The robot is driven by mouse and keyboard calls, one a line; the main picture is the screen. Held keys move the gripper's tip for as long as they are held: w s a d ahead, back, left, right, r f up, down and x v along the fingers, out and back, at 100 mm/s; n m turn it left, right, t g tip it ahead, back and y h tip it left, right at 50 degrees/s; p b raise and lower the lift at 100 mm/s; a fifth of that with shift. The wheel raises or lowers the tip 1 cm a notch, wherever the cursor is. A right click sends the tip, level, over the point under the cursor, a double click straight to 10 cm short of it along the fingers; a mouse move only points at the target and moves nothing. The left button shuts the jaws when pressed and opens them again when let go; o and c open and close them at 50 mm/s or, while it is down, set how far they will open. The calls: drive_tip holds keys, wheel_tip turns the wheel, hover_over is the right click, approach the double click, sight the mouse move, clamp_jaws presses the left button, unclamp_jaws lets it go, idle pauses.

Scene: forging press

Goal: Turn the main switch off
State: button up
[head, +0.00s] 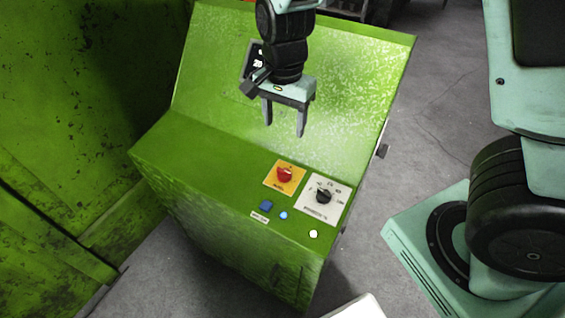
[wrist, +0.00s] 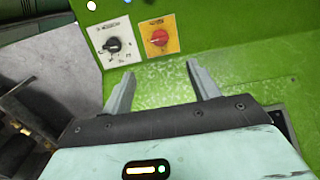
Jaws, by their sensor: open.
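A red rotary switch (head: 284,174) on a yellow plate, which looks like the main switch, sits on the top panel of the green control console (head: 180,160). It also shows in the wrist view (wrist: 159,38), beyond the fingertips. Its label is too small to read. My gripper (head: 285,128) is open and empty, pointing down above the console, farther back than the red switch and apart from it. In the wrist view the fingers (wrist: 160,70) are spread, with only the green surface between them.
A black selector knob (head: 323,196) on a white plate is close to the right of the red switch. A green wall (head: 70,120) stands left; grey floor shows right.

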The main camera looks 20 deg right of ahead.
sight(284, 170)
wheel_tip(284, 170, down, 15)
drive_tip(key=shift+f+b, duration=0.1)
drive_tip(key=shift+b, duration=0.55)
drive_tip(key=c, duration=1)
